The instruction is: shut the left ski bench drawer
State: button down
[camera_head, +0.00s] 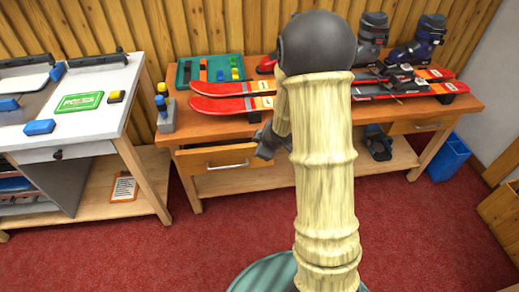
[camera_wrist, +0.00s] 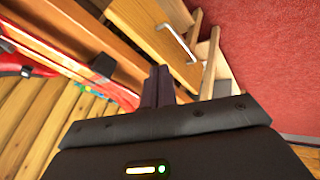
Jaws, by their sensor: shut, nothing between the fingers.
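The left ski bench drawer (camera_head: 218,160) stands pulled out from under the front of the wooden ski bench (camera_head: 225,122), with a silver bar handle on its front. In the wrist view the drawer front (camera_wrist: 150,32) and its handle show at the top, beyond my fingers. My gripper (camera_head: 268,142) is near the right end of the drawer, partly hidden behind my arm. In the wrist view my gripper (camera_wrist: 158,82) has its fingers together with nothing between them. I cannot tell whether the fingertips touch the drawer.
Red skis (camera_head: 230,97), a green tool case (camera_head: 210,70) and ski boots (camera_head: 425,40) are on the benchtop. A white-topped bench (camera_head: 85,125) stands at the left. A blue bin (camera_head: 447,157) is at the right. Red carpet in front is clear.

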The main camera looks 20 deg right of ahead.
jog(key=s+a+r+m+g, duration=0.1)
jog(key=s+r+m, duration=0.1)
jog(key=s, duration=0.4)
jog(key=s+a+r+m+g+h, duration=0.1)
jog(key=s+a+r+m, duration=0.1)
jog(key=s+m, duration=0.3)
jog(key=s+a+r+m+g, duration=0.1)
jog(key=s+r+m, duration=0.3)
jog(key=s, duration=0.4)
jog(key=shift+a+g, duration=0.35)
jog(key=shift+g, duration=0.15)
